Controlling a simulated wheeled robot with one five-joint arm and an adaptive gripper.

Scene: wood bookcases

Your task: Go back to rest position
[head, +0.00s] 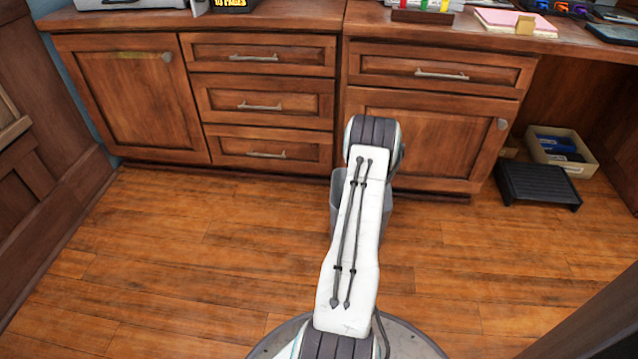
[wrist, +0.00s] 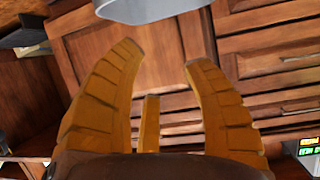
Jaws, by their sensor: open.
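My gripper (wrist: 160,65) shows in the wrist view with its yellow fingers spread wide. It is open, and nothing is between the fingers. The wooden cabinet fronts (wrist: 272,62) fill the view behind it. In the head view my white arm reaches forward from my base toward the cabinets, and the gripper itself is hidden there.
A grey bin (head: 337,205) stands on the floor, partly behind my arm, near the wooden drawers (head: 262,105). A black footstool (head: 538,184) and a beige box (head: 588,160) sit under the desk at the right. The wood floor (head: 150,240) at the left is clear.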

